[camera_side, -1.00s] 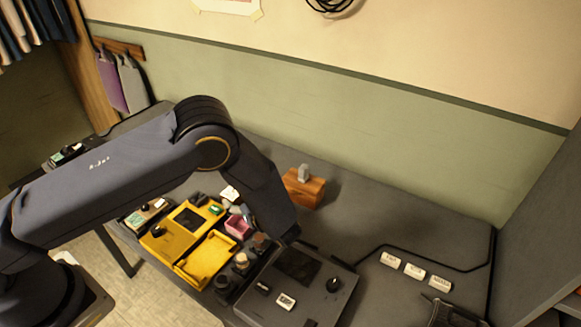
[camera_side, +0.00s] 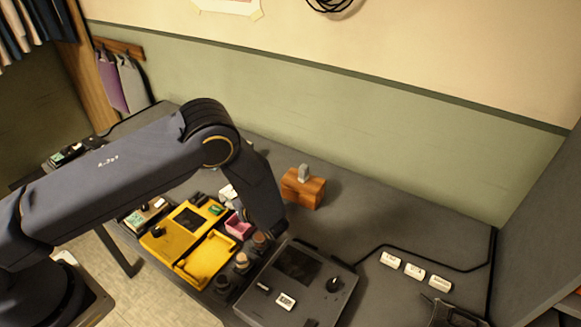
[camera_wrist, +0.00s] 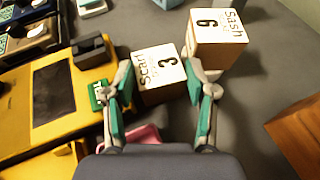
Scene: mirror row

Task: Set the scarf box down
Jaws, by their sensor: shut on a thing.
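In the wrist view, my gripper (camera_wrist: 160,108) has a teal-padded finger on each side of the scarf box (camera_wrist: 160,70), and is shut on it. The box has a white top with "Scarf" and a 3, and brownish sides. A similar sash box (camera_wrist: 218,38), marked "Sash", stands close behind it to the right; I cannot tell if they touch. Whether the scarf box's underside touches the table is not visible. In the side view my arm hides the gripper and the scarf box.
Left of the scarf box is a yellow unit (camera_wrist: 75,70) with a dark screen and a green piece (camera_wrist: 103,92). A pink tray (camera_wrist: 150,133) lies near the fingers. A wooden block (camera_side: 303,188) stands to the right. A dark console (camera_side: 310,285) lies in front.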

